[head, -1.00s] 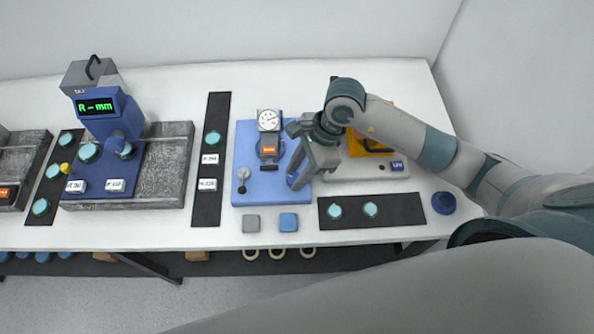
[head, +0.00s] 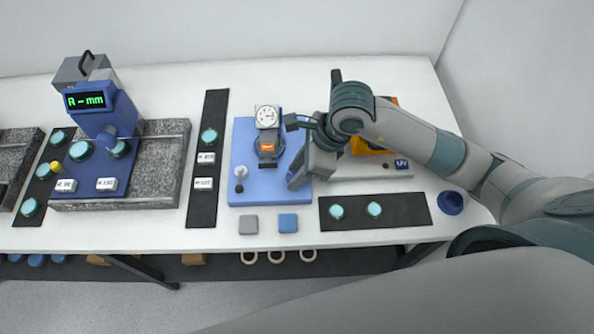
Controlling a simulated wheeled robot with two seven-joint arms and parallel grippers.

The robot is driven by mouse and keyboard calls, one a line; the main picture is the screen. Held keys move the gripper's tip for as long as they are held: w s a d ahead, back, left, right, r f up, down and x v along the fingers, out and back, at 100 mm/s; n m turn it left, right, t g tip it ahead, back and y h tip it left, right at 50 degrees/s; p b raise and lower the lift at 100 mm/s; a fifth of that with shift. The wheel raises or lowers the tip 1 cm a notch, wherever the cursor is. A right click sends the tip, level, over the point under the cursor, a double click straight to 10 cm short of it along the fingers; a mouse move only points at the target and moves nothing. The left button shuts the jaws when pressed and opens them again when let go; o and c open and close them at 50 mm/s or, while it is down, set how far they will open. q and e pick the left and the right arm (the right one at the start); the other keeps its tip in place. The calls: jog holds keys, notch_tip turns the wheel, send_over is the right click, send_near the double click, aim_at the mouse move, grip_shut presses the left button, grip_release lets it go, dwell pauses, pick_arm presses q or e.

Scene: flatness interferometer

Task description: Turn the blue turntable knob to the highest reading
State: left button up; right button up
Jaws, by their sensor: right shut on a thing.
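The gauge's needle is too small to read. A small pale-topped lever (head: 240,173) stands at the plate's left side. My right gripper (head: 298,181) reaches down at the plate's right front edge. Its fingers are shut on a part there, apparently the blue turntable knob, which they and the hand hide. My left gripper is not in view.
A grey block (head: 249,225) and a blue block (head: 288,223) lie just in front of the plate. A black strip (head: 408,208) with two teal discs and a blue round cup (head: 451,203) are to the right. A blue instrument (head: 110,110) stands left.

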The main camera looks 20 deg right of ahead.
jog(key=o, duration=1)
jog(key=shift+b+v, duration=2)
jog(key=shift+v, duration=6.75)
